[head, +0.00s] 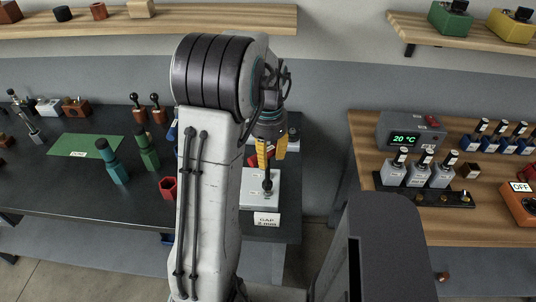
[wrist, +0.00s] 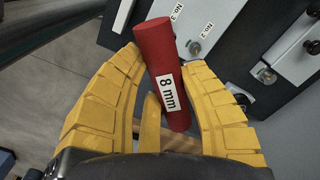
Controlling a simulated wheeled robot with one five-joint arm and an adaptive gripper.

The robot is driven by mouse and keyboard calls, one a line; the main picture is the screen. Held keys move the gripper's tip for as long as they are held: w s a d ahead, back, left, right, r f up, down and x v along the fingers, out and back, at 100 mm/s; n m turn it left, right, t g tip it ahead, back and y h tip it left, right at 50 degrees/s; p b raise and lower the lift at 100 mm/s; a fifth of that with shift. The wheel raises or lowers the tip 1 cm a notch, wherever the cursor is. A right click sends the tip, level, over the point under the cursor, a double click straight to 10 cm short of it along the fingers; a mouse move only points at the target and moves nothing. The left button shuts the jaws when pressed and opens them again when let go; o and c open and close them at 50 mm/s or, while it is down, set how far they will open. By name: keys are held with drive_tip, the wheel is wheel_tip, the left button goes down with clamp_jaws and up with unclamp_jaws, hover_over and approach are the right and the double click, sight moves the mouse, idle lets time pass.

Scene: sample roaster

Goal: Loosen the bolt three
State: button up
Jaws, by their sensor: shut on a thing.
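My gripper (wrist: 165,110) is shut on a red cylindrical tool (wrist: 163,65) with a white label reading 8 mm. The tool lies between the yellow fingers and sticks out past them. In the wrist view, a light plate beyond it bears the tags No. 3 (wrist: 177,13) and No. 2 (wrist: 202,36). A round metal bolt head (wrist: 195,47) shows beside the No. 2 tag. Bolt three cannot be made out; the tool may cover it. In the head view, my gripper (head: 270,150) is above a pale plate (head: 258,200) at the right end of the dark bench.
A GAP sign (head: 266,219) stands at the plate's front. Green tools (head: 148,150) and a red hexagonal piece (head: 168,188) stand on the dark bench (head: 60,185), left of my arm. A wooden bench (head: 480,225) with a 20 °C box (head: 410,130) is at right, past a floor gap.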

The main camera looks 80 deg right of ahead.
drive_tip(key=shift+f+b, duration=0.85)
drive_tip(key=shift+f, duration=0.25)
drive_tip(key=shift+r, duration=0.2)
drive_tip(key=shift+r+p, duration=0.85)
drive_tip(key=shift+r, duration=0.05)
drive_tip(key=shift+w+m, duration=0.15)
drive_tip(key=shift+m, duration=1.35)
drive_tip(key=shift+w+m, duration=0.1)
drive_tip(key=shift+m, duration=1.4)
drive_tip(key=shift+f+b, duration=1.2)
drive_tip(key=shift+f, duration=0.4)
